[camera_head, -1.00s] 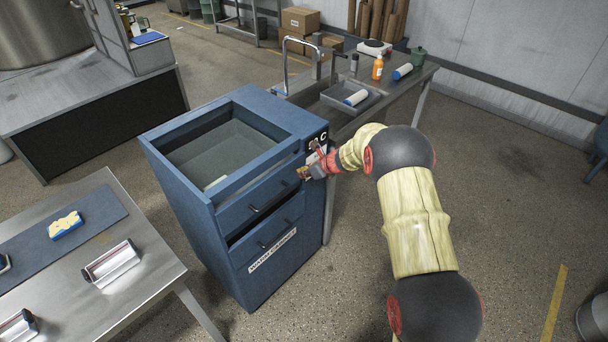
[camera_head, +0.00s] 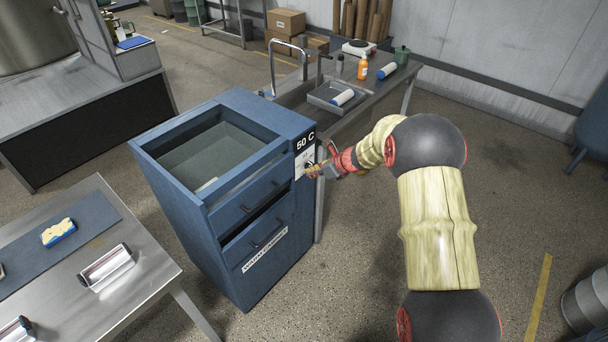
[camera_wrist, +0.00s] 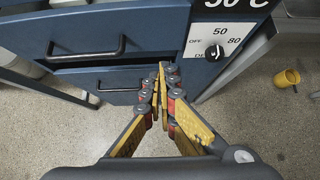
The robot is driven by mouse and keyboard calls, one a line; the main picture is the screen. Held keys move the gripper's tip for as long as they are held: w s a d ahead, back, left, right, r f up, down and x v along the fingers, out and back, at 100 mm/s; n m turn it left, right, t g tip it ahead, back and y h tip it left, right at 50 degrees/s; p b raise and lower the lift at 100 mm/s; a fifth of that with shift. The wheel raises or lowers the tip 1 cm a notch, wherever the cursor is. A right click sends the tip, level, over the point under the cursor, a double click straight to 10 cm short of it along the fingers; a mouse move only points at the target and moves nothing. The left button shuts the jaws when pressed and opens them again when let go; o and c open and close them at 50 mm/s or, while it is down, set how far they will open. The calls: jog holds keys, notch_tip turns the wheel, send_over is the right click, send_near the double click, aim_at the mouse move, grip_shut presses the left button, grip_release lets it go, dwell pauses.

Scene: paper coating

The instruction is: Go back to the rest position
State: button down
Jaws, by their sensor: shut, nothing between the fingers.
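The dial sits on a white plate marked OFF, 50 and 80. A sign above it reads 50 C (camera_head: 305,142). From the wrist view I cannot tell whether the fingertips touch the cabinet.
A metal table (camera_head: 130,300) with a sponge (camera_head: 59,232) stands at the left. A sink bench (camera_head: 385,98) with bottles and a tray (camera_head: 325,96) stands behind the cabinet. Drawer handles (camera_wrist: 86,50) project from the cabinet front. The floor at the right is largely clear.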

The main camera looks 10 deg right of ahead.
jog(key=shift+s+d+r, duration=0.35)
jog(key=shift+s+r, duration=0.1)
